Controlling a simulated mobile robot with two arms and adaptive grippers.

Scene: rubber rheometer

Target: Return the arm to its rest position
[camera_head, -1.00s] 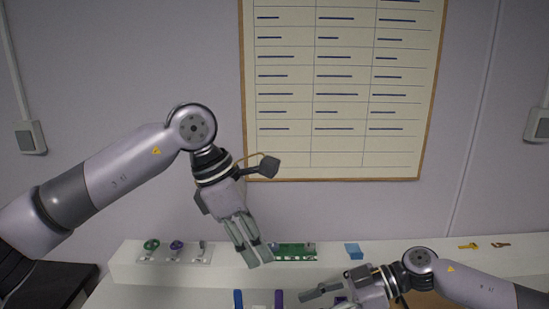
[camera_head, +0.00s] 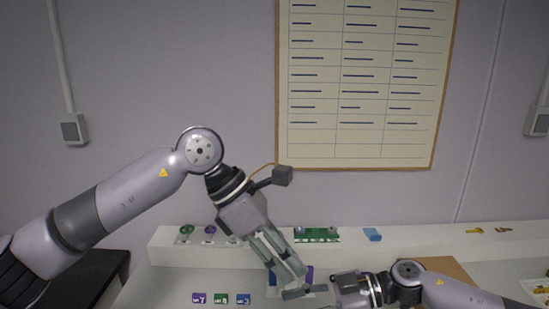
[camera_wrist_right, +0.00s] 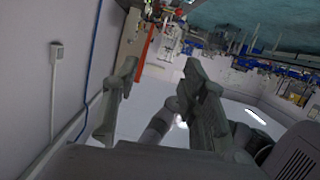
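My left arm comes in from the left in the head view, and its gripper (camera_head: 289,272) points down and right over the white table (camera_head: 160,280). Its two grey fingers lie close together in this view, and I cannot tell whether they are apart. I see nothing between them. My right gripper (camera_head: 312,291) is low in the head view, pointing left, its fingers just below the left gripper's fingertips. I cannot tell whether they touch. In the right wrist view, the right gripper's two fingers (camera_wrist_right: 152,92) are wide apart with nothing between them.
A raised white shelf (camera_head: 270,244) runs along the wall, bearing a green board (camera_head: 316,235), a blue block (camera_head: 372,234) and small coloured rings (camera_head: 210,230). Coloured labels (camera_head: 221,299) lie in front. A brown board (camera_head: 440,267) lies behind the right arm. A chart (camera_head: 362,80) hangs above.

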